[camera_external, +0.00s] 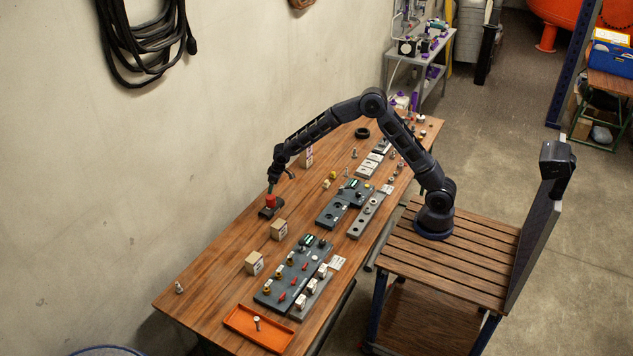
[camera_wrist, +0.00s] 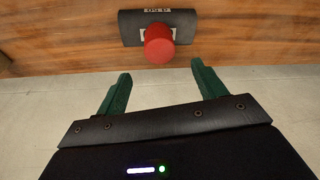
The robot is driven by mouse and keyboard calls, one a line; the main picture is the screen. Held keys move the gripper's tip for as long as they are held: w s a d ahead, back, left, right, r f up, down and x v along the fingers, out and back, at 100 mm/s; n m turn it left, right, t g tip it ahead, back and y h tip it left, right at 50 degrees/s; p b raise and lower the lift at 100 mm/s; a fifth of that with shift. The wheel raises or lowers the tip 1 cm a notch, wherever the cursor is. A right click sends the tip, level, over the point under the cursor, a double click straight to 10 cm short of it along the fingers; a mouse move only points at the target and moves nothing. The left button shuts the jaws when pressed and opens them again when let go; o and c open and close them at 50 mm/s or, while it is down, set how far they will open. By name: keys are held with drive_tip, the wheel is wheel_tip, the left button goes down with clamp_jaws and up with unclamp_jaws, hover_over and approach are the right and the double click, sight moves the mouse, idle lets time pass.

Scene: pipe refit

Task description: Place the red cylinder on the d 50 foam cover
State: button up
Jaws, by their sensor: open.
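The red cylinder (camera_external: 270,201) stands on a dark block (camera_external: 266,213) on the wooden table, near the wall side. In the wrist view the red cylinder (camera_wrist: 159,44) sits over the middle of the dark block (camera_wrist: 130,22), in front of a pale label. Small lettering on the block, upside down, seems to read "D 50". My gripper (camera_external: 271,186) is close to the cylinder. In the wrist view its green fingers (camera_wrist: 160,72) are spread apart with nothing between them. The cylinder lies just beyond the fingertips and looks clear of them. Its contact with the block is hidden.
Two cardboard boxes (camera_external: 279,229) (camera_external: 254,263) stand to the cylinder's near side. Dark fixture boards (camera_external: 336,210) (camera_external: 276,292) with small parts lie to the right and front. An orange tray (camera_external: 240,320) is at the near end. Bare wood surrounds the block.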

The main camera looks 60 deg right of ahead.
drive_tip(key=s+d+r+m+h, duration=0.1)
drive_tip(key=s+d+r, duration=0.6)
drive_tip(key=s+r, duration=0.5)
drive_tip(key=s+d+r, duration=0.8)
drive_tip(key=s+r, duration=0.4)
drive_tip(key=r, duration=0.1)
drive_tip(key=s+d, duration=0.3)
drive_tip(key=s, duration=1.2)
drive_tip(key=s+d+r+m+t, duration=0.1)
drive_tip(key=s+d, duration=0.3)
drive_tip(key=s, duration=1.1)
drive_tip(key=shift+s+d, duration=0.25)
drive_tip(key=shift+s, duration=0.1)
